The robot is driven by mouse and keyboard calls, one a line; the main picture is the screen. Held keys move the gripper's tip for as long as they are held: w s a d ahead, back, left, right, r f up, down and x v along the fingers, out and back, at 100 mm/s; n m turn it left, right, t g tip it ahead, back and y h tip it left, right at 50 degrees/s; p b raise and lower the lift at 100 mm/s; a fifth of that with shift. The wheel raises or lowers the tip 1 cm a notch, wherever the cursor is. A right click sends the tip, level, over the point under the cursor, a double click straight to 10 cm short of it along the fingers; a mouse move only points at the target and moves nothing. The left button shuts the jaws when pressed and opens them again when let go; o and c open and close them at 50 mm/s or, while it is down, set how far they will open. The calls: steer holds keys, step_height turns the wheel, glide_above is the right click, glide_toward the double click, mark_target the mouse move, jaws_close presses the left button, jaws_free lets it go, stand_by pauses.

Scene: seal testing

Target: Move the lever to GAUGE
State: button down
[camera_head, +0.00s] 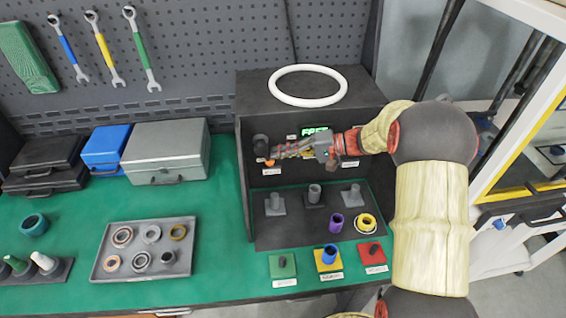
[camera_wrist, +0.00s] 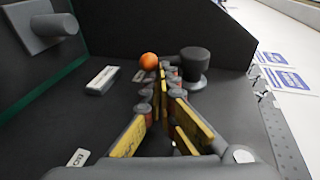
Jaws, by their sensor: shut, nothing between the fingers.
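The lever shows as an orange ball knob (camera_wrist: 149,60) just left of my fingertips in the wrist view. In the head view the orange knob (camera_head: 270,162) sits low at the left of the test box's back panel, partly hidden by my gripper. My gripper (camera_head: 274,153) is shut and empty, reaching left across the box; its fingertips show in the wrist view (camera_wrist: 163,74). They are right beside the knob; I cannot tell whether they touch it. The lever's shaft is hidden. White labels (camera_wrist: 101,80) lie on the panel, too small to read, so I cannot tell which is GAUGE.
A dark round knob (camera_wrist: 195,65) stands right of my fingertips in the wrist view. The box (camera_head: 243,190) has side walls close to my gripper. A green display (camera_head: 314,131) is lit behind my gripper. Several grey posts (camera_head: 314,194) stand below. A white ring (camera_head: 307,86) lies on top.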

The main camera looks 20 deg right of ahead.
steer(key=shift+w+a+f+y+b, duration=0.1)
steer(key=shift+a+f+y+b, duration=0.3)
steer(key=shift+a+f+b, duration=0.3)
steer(key=shift+f, duration=0.1)
stand_by(0.5)
